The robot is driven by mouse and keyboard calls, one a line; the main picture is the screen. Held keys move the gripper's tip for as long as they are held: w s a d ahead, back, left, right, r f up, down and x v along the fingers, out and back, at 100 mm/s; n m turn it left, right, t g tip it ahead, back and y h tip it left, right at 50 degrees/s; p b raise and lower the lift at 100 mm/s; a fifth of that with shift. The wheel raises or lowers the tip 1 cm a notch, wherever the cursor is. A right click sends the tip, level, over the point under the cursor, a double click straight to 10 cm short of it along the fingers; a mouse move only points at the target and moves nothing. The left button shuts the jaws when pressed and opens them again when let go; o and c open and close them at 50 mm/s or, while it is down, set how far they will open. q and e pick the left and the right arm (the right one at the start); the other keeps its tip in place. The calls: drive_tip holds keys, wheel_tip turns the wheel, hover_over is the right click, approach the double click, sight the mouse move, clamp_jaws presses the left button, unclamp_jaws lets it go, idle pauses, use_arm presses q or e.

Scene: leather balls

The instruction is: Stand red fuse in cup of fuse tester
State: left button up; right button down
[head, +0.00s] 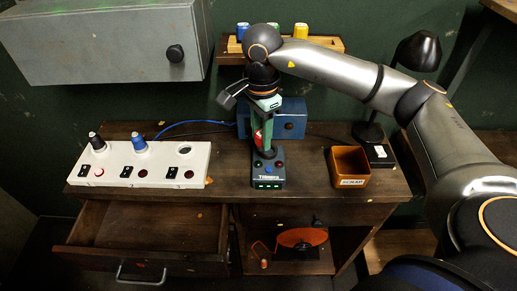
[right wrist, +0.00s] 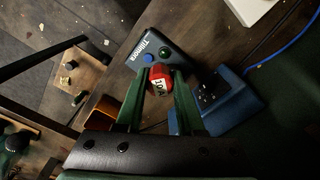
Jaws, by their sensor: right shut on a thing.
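The fuse tester (head: 268,176) is a dark block on the workbench, with lit green marks on its front. It also shows in the right wrist view (right wrist: 178,50), with a blue and a green dome. My right gripper (head: 264,148) points down over the tester, its green fingers shut on the red fuse (head: 258,138). In the right wrist view the red fuse (right wrist: 158,84), with a pale label, sits between the fingertips, over the tester's near end. The fingers and fuse hide the tester's cup, so I cannot tell whether the fuse is inside it. My left gripper is not in view.
A white panel (head: 150,151) with black and blue plugs stands left. An open drawer (head: 150,222) juts out below it. The scrap box (head: 349,168) is right of the tester, a blue box (head: 291,111) behind it. A shelf (head: 234,45) holds several coloured pieces.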

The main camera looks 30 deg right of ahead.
drive_tip(key=w+d+r+m, duration=0.2)
drive_tip(key=w+d+m, duration=0.15)
drive_tip(key=m, duration=0.65)
drive_tip(key=shift+m, duration=0.3)
drive_tip(key=shift+s+d+f+b, duration=0.15)
drive_tip(key=shift+f+b, duration=0.75)
drive_tip(key=shift+f, duration=0.5)
drive_tip(key=shift+s+d+f+b, duration=0.15)
drive_tip(key=shift+f+b, duration=0.75)
drive_tip(key=shift+f, duration=0.7)
drive_tip(key=shift+f+b, duration=0.95)
drive_tip(key=shift+f, duration=0.35)
unclamp_jaws()
